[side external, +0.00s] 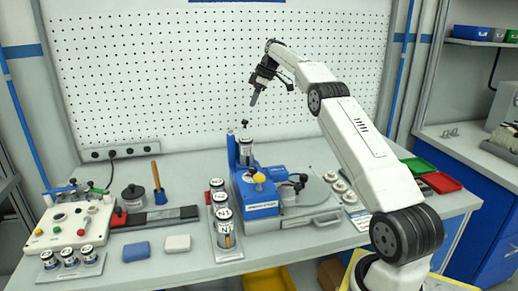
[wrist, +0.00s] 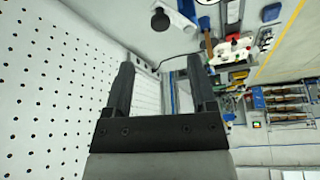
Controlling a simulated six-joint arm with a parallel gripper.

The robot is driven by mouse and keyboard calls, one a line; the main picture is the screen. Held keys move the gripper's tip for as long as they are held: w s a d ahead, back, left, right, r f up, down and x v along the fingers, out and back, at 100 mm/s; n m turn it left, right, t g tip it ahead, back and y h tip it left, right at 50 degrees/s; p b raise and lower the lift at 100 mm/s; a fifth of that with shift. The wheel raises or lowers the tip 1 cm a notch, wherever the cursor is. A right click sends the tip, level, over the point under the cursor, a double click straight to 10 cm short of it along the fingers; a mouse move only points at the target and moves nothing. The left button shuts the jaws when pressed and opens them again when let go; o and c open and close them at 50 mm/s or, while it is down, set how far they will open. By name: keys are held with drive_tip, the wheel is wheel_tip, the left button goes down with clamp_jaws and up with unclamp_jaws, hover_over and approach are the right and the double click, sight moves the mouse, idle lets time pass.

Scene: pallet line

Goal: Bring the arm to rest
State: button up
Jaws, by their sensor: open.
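My gripper (side external: 255,97) is raised well above the bench, near the white pegboard, with nothing in it. In the wrist view its two black fingers (wrist: 160,85) stand apart with an empty gap between them. In the side view it hangs above and a little right of a labelled can (side external: 245,150) on the blue machine (side external: 262,196), clear of both. My white arm reaches up from the lower right.
Labelled jars (side external: 223,213) stand in a rack left of the machine. A control box (side external: 72,224) sits at the far left. Blue and white blocks (side external: 136,251) lie in front. Green and red trays (side external: 440,182) lie at right. The pegboard (side external: 200,70) rises behind.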

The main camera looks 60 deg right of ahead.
drive_tip(key=a+f+m+g+h, duration=0.15)
drive_tip(key=a+f, duration=0.25)
drive_tip(key=a, duration=0.7)
drive_tip(key=a+f+m, duration=0.2)
drive_tip(key=a+f, duration=0.2)
drive_tip(key=a, duration=0.7)
drive_tip(key=s+a+f+m, duration=0.1)
drive_tip(key=s+a+f, duration=0.4)
drive_tip(key=s+a, duration=0.3)
drive_tip(key=s+a+f, duration=0.4)
drive_tip(key=s+a, duration=0.5)
drive_tip(key=s, duration=0.7)
drive_tip(key=shift+f+m, duration=0.35)
drive_tip(key=shift+f, duration=0.05)
